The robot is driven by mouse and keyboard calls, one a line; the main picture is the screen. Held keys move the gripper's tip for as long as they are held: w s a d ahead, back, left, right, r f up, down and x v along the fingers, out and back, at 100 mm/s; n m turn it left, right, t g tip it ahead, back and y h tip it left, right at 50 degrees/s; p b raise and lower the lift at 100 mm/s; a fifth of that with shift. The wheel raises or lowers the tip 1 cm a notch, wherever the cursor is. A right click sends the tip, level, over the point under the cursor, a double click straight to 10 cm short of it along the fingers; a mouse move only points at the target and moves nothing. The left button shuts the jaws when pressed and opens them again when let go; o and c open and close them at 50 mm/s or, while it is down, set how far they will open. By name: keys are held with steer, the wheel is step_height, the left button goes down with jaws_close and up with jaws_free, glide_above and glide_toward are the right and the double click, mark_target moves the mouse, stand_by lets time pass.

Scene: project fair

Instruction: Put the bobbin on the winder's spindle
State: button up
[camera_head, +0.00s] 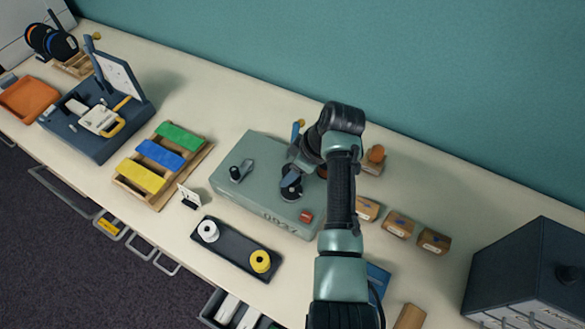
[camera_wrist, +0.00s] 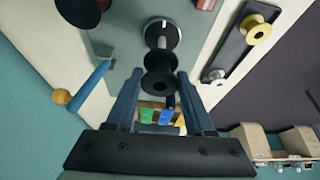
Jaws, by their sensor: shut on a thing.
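My gripper (camera_wrist: 157,77) is shut on a black bobbin (camera_wrist: 158,84), with a finger on each side of it. In the wrist view the spindle (camera_wrist: 162,41) rises from a dark, pale-rimmed disc just beyond the bobbin. The bobbin appears roughly in line with the spindle; I cannot tell whether they touch. In the head view my gripper (camera_head: 292,168) is over the right part of the grey-green winder (camera_head: 255,155), with the held bobbin (camera_head: 291,182) above the disc. My arm hides the winder's right side.
A dark tray (camera_head: 233,247) with white and yellow bobbins lies in front of the winder. A blue lever with an orange knob (camera_head: 296,124) stands behind my gripper. A black post (camera_head: 238,173) stands on the winder's left. Small wooden boxes (camera_head: 398,222) are on the right.

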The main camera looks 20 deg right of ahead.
steer(key=shift+f, duration=0.25)
steer(key=shift+f+b, duration=0.5)
steer(key=shift+b, duration=0.1)
steer(key=shift+f, duration=0.25)
steer(key=shift+f+b, duration=0.95)
steer(key=shift+f, duration=0.15)
steer(key=shift+f+b, duration=0.3)
stand_by(0.6)
steer(key=o, duration=1.4)
